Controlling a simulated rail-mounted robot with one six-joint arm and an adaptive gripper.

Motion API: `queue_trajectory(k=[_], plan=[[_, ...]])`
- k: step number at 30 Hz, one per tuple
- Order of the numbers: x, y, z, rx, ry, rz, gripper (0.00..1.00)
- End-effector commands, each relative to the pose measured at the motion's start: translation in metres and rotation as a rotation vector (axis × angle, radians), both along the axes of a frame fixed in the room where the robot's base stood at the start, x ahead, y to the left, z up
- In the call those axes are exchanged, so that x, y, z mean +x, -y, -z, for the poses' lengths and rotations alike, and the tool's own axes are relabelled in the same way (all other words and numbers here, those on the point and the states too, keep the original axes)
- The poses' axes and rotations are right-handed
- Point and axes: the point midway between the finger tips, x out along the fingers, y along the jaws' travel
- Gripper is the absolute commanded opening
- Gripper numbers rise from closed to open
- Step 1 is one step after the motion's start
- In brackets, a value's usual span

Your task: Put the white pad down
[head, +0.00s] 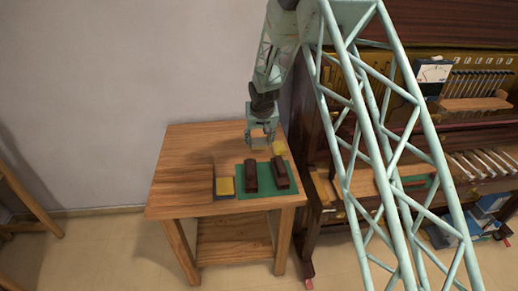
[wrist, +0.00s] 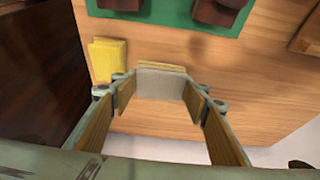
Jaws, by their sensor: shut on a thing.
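My gripper (head: 262,134) points down over the back part of the small wooden table. In the wrist view my gripper (wrist: 160,88) is shut on the white pad (wrist: 162,80), which spans between the fingertips. The pad looks pale grey-white, with a tan strip along its far edge. In the head view the white pad (head: 259,143) is small below the fingers. Whether it touches the tabletop is not clear.
A yellow pad (wrist: 108,60) lies beside the fingers. On the wooden table (head: 185,160) is a green mat (head: 265,190) with two dark brown blocks (head: 250,175). The table's left part is clear. A piano (head: 470,140) stands right.

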Motion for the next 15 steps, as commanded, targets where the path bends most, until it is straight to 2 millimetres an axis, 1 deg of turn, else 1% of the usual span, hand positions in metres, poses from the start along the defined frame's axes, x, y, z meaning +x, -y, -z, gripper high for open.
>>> queue_trajectory(k=[4,7,15], plan=[[0.0,0.0,0.001,0.0,0.0,0.0,0.29],[0.0,0.0,0.005,0.0,-0.001,0.0,0.29],[0.0,0.0,0.031,0.0,-0.001,0.0,0.29]])
